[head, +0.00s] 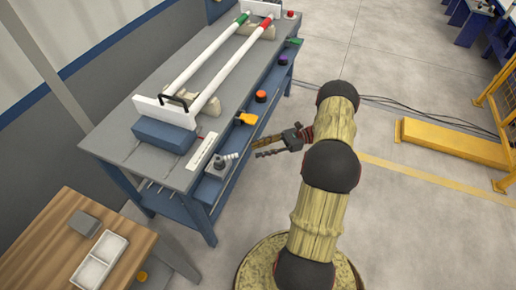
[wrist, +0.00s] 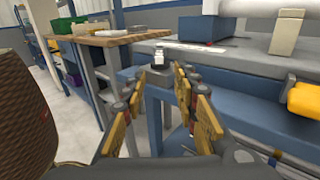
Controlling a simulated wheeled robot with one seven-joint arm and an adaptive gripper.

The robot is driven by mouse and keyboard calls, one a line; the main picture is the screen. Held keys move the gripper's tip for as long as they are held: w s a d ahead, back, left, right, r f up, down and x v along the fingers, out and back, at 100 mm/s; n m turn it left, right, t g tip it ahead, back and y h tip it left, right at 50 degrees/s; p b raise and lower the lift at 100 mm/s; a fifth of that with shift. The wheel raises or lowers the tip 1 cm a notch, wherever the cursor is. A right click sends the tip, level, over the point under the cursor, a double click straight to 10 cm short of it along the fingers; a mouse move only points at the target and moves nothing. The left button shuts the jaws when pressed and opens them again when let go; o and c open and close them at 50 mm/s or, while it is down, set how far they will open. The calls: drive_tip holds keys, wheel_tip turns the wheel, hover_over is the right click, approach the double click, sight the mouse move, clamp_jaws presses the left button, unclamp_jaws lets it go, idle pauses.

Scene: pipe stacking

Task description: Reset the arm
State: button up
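My gripper (head: 256,149) is in the air off the front side of the grey workbench (head: 122,147), at about the height of its lower shelf. Its two fingers (wrist: 157,86) stand apart in the wrist view with nothing between them. Two white pipes lie side by side on the bench in the head view. One has a green band (head: 242,18) and the other a red band (head: 265,24). White end pieces (head: 165,112) stand at both ends of the pipes, with a black handle (head: 174,98) at the near end.
A wooden table (head: 50,245) with a white tray (head: 100,259) stands at the near left; it also shows in the wrist view (wrist: 120,38). A yellow object (head: 247,119) is at the bench's front side. Open floor (head: 400,220) lies to the right, with a yellow barrier (head: 455,144) beyond.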

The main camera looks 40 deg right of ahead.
idle(0.3)
drive_tip(key=s+a+f+n+g+h, duration=0.4)
drive_tip(key=s+a+g, duration=0.1)
drive_tip(key=s, duration=0.2)
drive_tip(key=s+a+r+n+t+h, duration=0.1)
drive_tip(key=a+r+n+h, duration=0.3)
drive_tip(key=r, duration=0.7)
drive_tip(key=s+a+r+n+t+h, duration=0.1)
drive_tip(key=s+a+r+n+h, duration=0.3)
drive_tip(key=a+r+n, duration=0.4)
drive_tip(key=s+a+r+n+t+h, duration=0.1)
drive_tip(key=s+a+r+n+h, duration=0.2)
drive_tip(key=a+r+n, duration=0.4)
drive_tip(key=a+r+h, duration=0.1)
drive_tip(key=a+r, duration=0.3)
drive_tip(key=r, duration=0.5)
